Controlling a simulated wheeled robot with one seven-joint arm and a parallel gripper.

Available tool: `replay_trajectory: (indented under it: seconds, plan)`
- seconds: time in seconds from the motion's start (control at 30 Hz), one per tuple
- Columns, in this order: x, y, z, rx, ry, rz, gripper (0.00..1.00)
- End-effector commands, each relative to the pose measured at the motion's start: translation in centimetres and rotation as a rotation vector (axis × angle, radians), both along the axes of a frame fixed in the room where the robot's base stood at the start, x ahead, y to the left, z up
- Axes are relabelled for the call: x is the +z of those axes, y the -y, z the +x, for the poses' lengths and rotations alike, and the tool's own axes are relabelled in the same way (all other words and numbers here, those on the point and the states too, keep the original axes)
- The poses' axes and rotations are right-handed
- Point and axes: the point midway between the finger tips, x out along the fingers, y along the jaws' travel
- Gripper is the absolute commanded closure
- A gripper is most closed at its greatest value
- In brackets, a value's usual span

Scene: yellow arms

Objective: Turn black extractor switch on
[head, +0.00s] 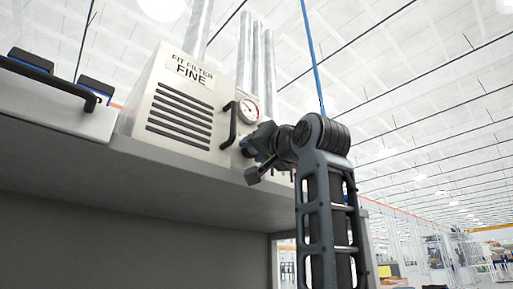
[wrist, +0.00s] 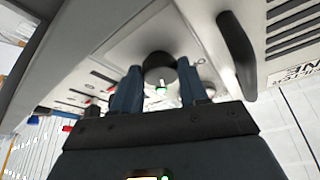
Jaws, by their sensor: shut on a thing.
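The extractor is a pale box (head: 165,100) with black vent slats and a label reading "FILTER FINE", standing on a grey shelf in the head view. Its black switch, a round knob (wrist: 160,66), shows in the wrist view on the pale front panel. A small green-and-white spot shows just below the knob. My gripper (wrist: 158,78) has its two blue fingers on either side of the knob and is shut on it. In the head view my gripper (head: 250,147) is at the right end of the extractor front, and the knob is hidden there.
A black handle (head: 229,126) and a round gauge (head: 248,110) sit close by my gripper. The handle (wrist: 237,55) is right of the fingers in the wrist view. The grey shelf (head: 150,170) runs beneath the extractor. A white case (head: 50,105) stands at left.

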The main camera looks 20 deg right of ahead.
Motion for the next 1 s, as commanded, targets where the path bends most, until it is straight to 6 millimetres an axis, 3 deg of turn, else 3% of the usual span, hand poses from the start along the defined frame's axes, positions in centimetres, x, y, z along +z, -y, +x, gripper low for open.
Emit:
replay_trajectory:
  seconds: [0.43, 1.0]
  plan:
    - [0.23, -0.26, -0.06, 0.000, -0.087, 0.265, 0.87]
    - [0.18, -0.20, -0.06, -0.001, -0.107, 0.327, 0.87]
